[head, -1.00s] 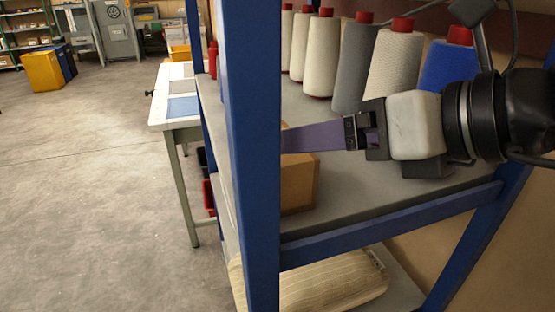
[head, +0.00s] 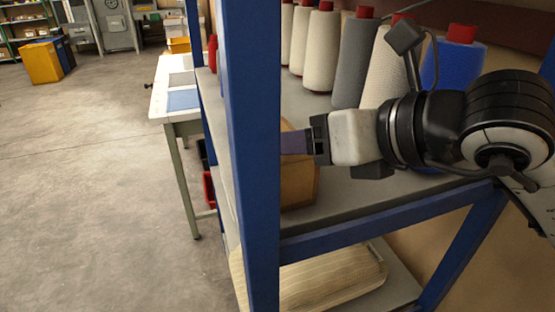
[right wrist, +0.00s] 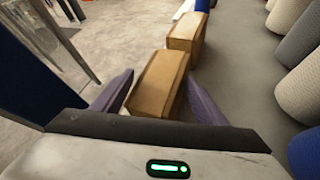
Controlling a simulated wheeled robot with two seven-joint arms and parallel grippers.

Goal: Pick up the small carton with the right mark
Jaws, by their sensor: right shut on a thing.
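A brown carton (right wrist: 158,82) lies between the two purple fingers of my right gripper (right wrist: 160,92) in the right wrist view, and the gripper is shut on it. A second brown carton (right wrist: 187,37) stands just beyond it. In the head view, part of a brown carton (head: 299,180) shows on the shelf beside the blue post. My right gripper (head: 294,143) reaches left there, and its fingertips are hidden behind the post. I cannot make out a mark on either carton. My left gripper is not in view.
The blue post (head: 252,150) stands close in front. Several yarn cones, including a grey cone (head: 355,62) and a blue cone (head: 455,65), line the back of the shelf (head: 350,195). A striped pillow (head: 335,275) lies on the shelf below. A table (head: 178,112) stands to the left.

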